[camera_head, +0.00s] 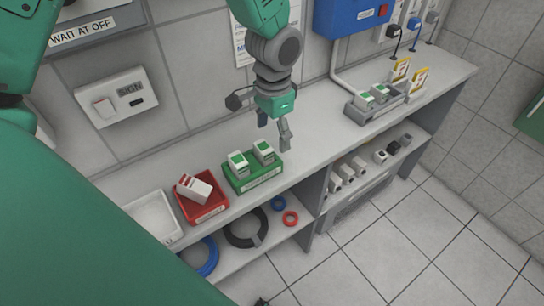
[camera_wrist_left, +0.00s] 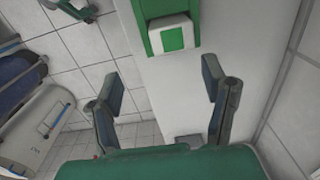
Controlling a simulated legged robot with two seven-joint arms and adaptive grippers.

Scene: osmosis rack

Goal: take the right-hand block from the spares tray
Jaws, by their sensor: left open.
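A green tray (camera_head: 252,180) with a white label, too small to read, stands on the bench and holds two white blocks with green tops. The right-hand block (camera_head: 263,151) sits upright beside the left-hand block (camera_head: 238,163). My left gripper (camera_head: 275,132) is open and empty, above the bench behind and to the right of the green tray. In the left wrist view, its fingers (camera_wrist_left: 165,98) are spread over bare bench. One green-topped block (camera_wrist_left: 172,37) shows in the green tray (camera_wrist_left: 171,9) ahead of them. My right gripper is out of view.
A red tray (camera_head: 206,213) with a white box and a white tray (camera_head: 153,218) stand left of the green tray. A grey tray (camera_head: 377,108) with green-topped blocks is farther right. The bench (camera_head: 320,130) between is clear; the wall is close behind.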

